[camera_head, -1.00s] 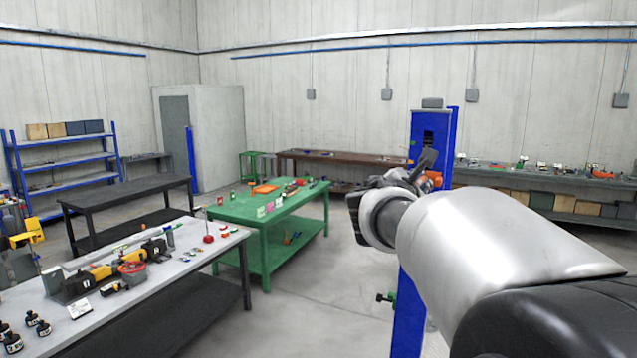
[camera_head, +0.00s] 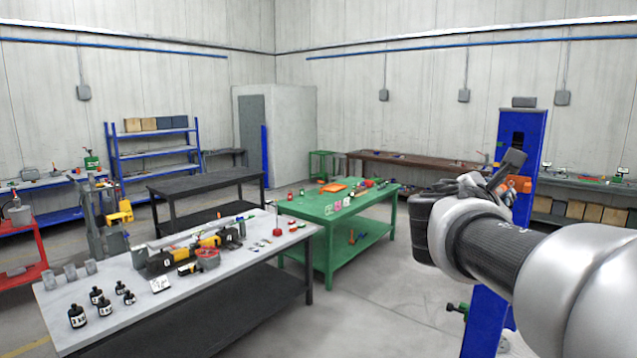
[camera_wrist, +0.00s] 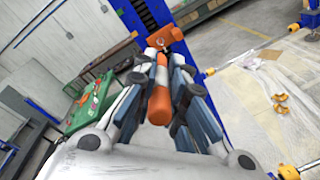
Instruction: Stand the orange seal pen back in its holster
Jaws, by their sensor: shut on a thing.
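My gripper (camera_wrist: 163,70) is shut on the orange seal pen (camera_wrist: 159,106), which shows as an orange cylinder with a white band between the fingers in the wrist view. In the head view my gripper (camera_head: 500,172) is at the right, in front of a blue column, and an orange part (camera_head: 519,184) shows beside it; I cannot tell whether that is the pen. The pen is held clear of any table.
A grey-topped bench (camera_head: 130,315) with black weights and yellow tools stands at the front left. A green table (camera_head: 310,212) with small items stands at the middle. A blue column (camera_head: 530,125) is close behind my gripper. Open floor (camera_head: 385,315) lies between bench and column.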

